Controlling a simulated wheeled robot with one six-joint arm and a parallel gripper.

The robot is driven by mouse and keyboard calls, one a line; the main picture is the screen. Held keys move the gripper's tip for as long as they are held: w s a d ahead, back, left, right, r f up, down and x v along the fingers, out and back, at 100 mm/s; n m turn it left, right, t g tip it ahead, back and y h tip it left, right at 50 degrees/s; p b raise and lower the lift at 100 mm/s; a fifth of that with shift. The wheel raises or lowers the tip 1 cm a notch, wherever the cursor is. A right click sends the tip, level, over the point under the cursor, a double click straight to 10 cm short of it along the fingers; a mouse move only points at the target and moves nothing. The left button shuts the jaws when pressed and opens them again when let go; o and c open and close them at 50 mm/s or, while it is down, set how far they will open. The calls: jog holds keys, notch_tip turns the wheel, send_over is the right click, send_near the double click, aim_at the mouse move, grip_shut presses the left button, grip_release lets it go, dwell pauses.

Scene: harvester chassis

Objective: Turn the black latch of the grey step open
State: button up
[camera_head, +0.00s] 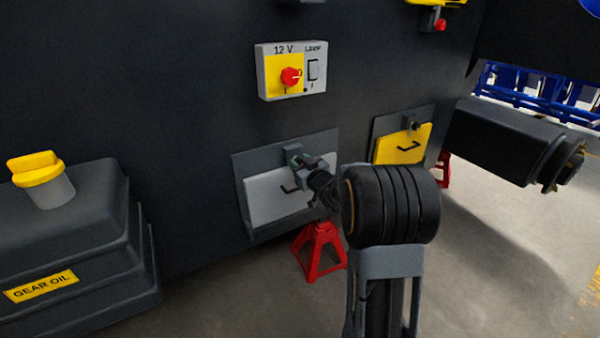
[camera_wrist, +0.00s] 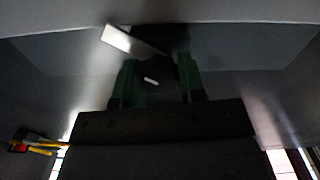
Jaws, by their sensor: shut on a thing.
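The grey step (camera_head: 262,205) is a light grey plate with a black L-shaped mark, set in a dark frame on the machine's side. My gripper (camera_head: 300,160) reaches the step's top edge from the right. In the wrist view its two green fingers (camera_wrist: 157,82) are shut on the black latch (camera_wrist: 158,70), a dark rounded piece with a small white mark. In the head view the latch is mostly hidden behind my gripper, so its exact angle is hard to tell.
A yellow step (camera_head: 402,147) with its own latch (camera_head: 415,125) is to the right. A switch box (camera_head: 291,72) with a red knob is above. A red stand (camera_head: 320,250) is below, and a gear oil tank (camera_head: 70,245) is at left.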

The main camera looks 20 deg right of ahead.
jog(key=n+b, duration=0.3)
jog(key=shift+f+n, duration=0.2)
jog(key=shift+n, duration=0.1)
jog(key=shift+r+n+b, duration=0.15)
jog(key=shift+n+b, duration=1.35)
jog(key=shift+n, duration=0.3)
jog(key=shift+r, duration=0.1)
jog(key=o, duration=0.9)
jog(key=shift+o, duration=0.2)
jog(key=shift+s, duration=0.1)
jog(key=s+d+p, duration=0.1)
jog(key=s+p, duration=0.2)
jog(key=s, duration=1)
jog(key=shift+s+d, duration=0.3)
